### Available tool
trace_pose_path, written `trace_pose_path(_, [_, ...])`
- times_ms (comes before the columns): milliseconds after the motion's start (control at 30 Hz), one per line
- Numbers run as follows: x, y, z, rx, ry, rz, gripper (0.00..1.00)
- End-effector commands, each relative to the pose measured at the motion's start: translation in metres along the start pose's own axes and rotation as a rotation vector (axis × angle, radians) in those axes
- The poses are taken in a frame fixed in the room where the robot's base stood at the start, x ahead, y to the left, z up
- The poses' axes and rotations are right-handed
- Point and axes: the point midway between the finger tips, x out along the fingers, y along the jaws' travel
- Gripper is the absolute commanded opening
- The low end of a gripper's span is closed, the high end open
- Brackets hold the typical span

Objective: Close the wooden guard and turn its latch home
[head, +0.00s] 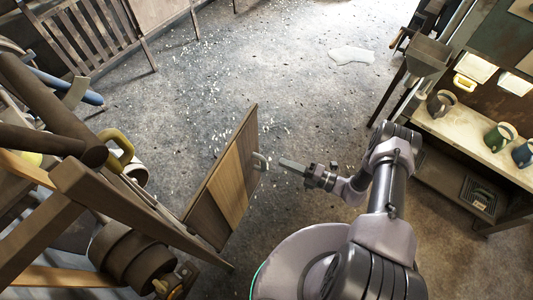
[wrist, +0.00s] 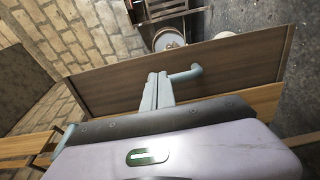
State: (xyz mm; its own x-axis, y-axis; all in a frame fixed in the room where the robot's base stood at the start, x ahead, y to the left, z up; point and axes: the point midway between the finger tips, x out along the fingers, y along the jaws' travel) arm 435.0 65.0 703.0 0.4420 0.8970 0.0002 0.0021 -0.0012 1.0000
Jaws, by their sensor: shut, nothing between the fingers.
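The wooden guard (head: 228,180) is a planked panel standing swung out from the machine frame, its lower end near a slanting post. A pale hooked handle (head: 260,161) sticks out from its right face. My gripper (head: 283,164) is shut and empty, its fingers pointing left at the handle. In the wrist view the shut fingers (wrist: 158,78) are in front of the guard's face (wrist: 105,82), just left of the handle (wrist: 187,74); I cannot tell whether they touch it. A yellow looped part (head: 118,150) sits on the frame; I cannot tell whether it is the latch.
The machine's beams and dark rollers (head: 135,255) fill the left. A workbench (head: 465,125) with several mugs stands at the right. A slatted wooden bench (head: 85,35) is at the back left. The concrete floor (head: 270,75) between them is open, with scattered pale flecks.

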Motion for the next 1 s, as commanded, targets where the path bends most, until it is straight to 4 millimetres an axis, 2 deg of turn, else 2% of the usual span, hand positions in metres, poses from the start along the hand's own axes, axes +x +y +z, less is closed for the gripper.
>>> trace_pose_path(200, [0.048,-0.001,-0.001,-0.001,0.005,0.000,0.00])
trace_pose_path(400, [0.078,-0.001,-0.001,-0.002,0.004,0.000,0.00])
trace_pose_path(600, [0.088,0.000,0.000,-0.003,0.002,0.000,0.00])
trace_pose_path(1000, [0.088,0.000,-0.002,-0.003,0.008,0.000,0.00])
